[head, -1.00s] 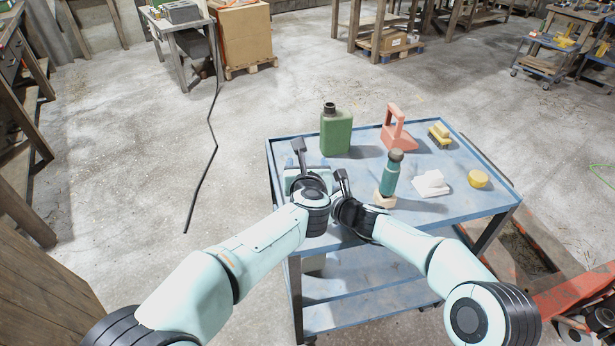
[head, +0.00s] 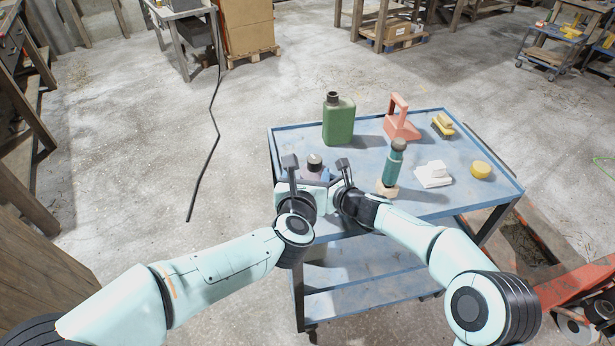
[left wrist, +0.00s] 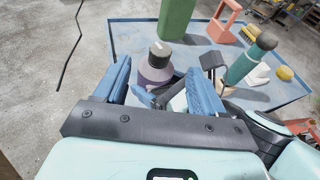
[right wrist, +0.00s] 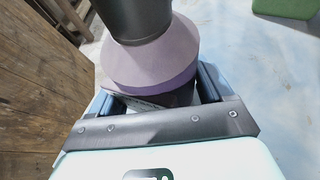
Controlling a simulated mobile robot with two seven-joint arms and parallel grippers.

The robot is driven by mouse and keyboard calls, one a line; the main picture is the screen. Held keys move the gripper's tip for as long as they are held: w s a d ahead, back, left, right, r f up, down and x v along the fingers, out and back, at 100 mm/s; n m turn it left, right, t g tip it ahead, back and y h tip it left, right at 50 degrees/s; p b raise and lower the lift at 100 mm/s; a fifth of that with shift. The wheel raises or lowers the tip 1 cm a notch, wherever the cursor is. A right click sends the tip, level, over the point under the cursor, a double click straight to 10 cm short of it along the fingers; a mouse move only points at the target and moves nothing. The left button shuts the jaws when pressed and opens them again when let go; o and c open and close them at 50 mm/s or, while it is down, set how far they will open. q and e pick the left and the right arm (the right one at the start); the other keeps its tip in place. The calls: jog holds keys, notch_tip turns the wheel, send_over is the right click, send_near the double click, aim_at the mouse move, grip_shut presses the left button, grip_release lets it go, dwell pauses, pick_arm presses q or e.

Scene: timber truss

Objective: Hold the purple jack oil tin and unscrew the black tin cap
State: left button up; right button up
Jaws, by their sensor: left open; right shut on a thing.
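The purple jack oil tin (head: 312,174) stands at the near left of the blue cart, partly hidden by my grippers. Its black cap (head: 315,160) sits on top of it. The tin (left wrist: 155,72) and cap (left wrist: 160,50) also show in the left wrist view. My right gripper (right wrist: 158,92) is shut on the tin's body (right wrist: 150,62), low down, with the cap (right wrist: 138,15) above. My left gripper (left wrist: 163,85) is open and empty, its fingers spread with the tin beyond and between them in the picture. I cannot tell whether they touch it.
On the blue cart top (head: 440,200) are a green canister (head: 338,122), a teal bottle (head: 392,168), a red-orange holder (head: 402,122), a brush (head: 442,126), a white cloth-like item (head: 433,175) and a yellow round item (head: 480,170). Grey floor lies left of the cart.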

aim_at(316, 156)
pick_arm(q)
jog(key=x, duration=1.2)
jog(key=shift+d+f, duration=0.2)
jog(key=shift+f, duration=0.25)
grip_shut()
jog(key=shift+a+h, duration=0.15)
jog(key=shift+h, duration=0.15)
jog(key=shift+t, duration=0.4)
jog(key=shift+s, duration=0.1)
